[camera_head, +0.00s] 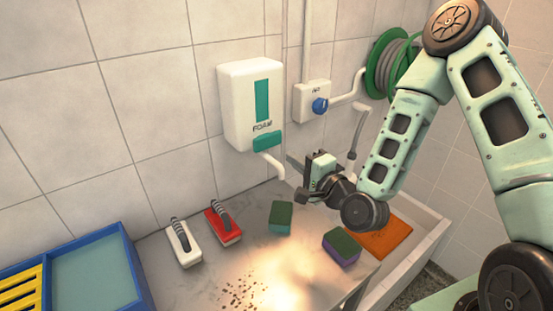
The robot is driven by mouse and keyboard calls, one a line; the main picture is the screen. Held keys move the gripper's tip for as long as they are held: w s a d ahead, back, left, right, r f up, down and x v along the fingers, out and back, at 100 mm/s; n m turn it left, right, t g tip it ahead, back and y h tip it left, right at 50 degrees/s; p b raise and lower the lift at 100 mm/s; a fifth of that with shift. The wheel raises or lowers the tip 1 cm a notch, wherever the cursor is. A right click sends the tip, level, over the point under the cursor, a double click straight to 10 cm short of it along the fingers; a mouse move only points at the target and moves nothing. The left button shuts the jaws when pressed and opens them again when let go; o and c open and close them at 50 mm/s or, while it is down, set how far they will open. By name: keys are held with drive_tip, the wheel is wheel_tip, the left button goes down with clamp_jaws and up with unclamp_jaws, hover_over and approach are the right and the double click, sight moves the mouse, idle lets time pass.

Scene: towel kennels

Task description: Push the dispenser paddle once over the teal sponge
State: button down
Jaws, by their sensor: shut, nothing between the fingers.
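The white foam dispenser (248,100) is fixed on the tiled wall. It has a green strip, a green paddle (266,142) at its lower front and a white spout (268,167) below. The teal sponge (280,217), with a dark green top, lies on the counter below and slightly right of the spout. My gripper (300,178) is to the right of the spout, above the counter, and apart from the paddle as far as I can see. Its fingers are shut and hold nothing. They are small and partly hard to make out here.
White (184,243) and red (223,224) brushes lie left, beside a blue bin (131,268). A valve box (311,101) and green hose reel (384,62) are on the wall.

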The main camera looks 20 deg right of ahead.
sight(270, 142)
drive_tip(key=x, duration=0.6)
drive_tip(key=shift+a+r+p, duration=0.1)
drive_tip(key=shift+r+p, duration=0.1)
drive_tip(key=shift+p, duration=0.15)
drive_tip(key=shift+w+a+f, duration=0.15)
drive_tip(key=shift+w+a, duration=0.05)
drive_tip(key=shift+w, duration=0.5)
